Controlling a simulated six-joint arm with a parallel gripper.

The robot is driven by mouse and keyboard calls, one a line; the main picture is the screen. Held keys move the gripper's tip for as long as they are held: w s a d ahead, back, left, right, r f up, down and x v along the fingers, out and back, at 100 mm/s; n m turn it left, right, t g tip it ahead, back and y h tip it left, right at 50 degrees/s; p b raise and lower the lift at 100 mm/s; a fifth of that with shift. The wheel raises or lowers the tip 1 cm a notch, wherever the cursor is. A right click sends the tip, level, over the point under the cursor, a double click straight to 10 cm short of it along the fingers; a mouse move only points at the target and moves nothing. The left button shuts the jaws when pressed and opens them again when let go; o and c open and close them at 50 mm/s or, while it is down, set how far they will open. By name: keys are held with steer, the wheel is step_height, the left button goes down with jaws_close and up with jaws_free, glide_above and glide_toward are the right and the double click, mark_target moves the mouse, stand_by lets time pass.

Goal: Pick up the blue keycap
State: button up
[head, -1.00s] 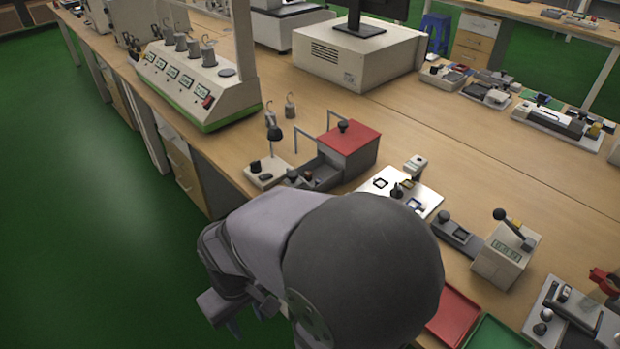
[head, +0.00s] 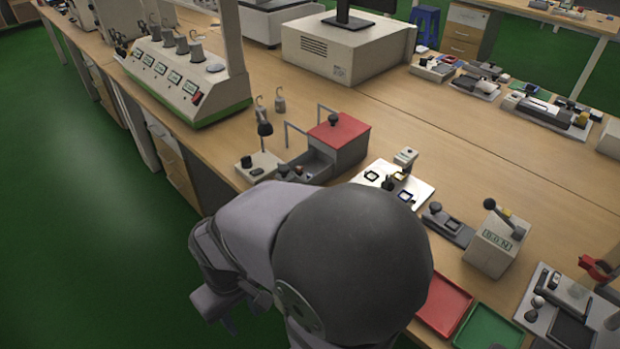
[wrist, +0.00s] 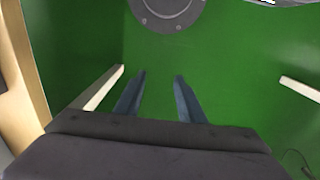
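I cannot make out a blue keycap for certain. A small square with a blue outline (head: 406,197) lies on the white board (head: 421,191) in the head view, too small to identify. My gripper shows in the wrist view with its two blue-grey fingers (wrist: 160,76) apart and nothing between them. It is over the green floor, off the bench's left edge. In the head view it is low beside my arm, mostly hidden, and far from the white board. My large dark arm joint covers part of the bench.
A red-lidded grey box (head: 340,137) stands left of the white board. A lever device (head: 495,242) stands to its right. A red tray (head: 443,303) and a green tray (head: 488,329) lie near the front edge. The bench (head: 440,140) behind the board is clear.

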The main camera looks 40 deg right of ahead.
steer(key=shift+r, duration=0.1)
step_height(320, 180, up, 12)
steer(key=m+t+p, duration=0.3)
steer(key=m+p, duration=1.4)
steer(key=m, duration=1.9)
glide_above(311, 175)
steer(key=s, duration=0.2)
steer(key=shift+p+x, duration=1.05)
steer(key=shift+x, duration=2.65)
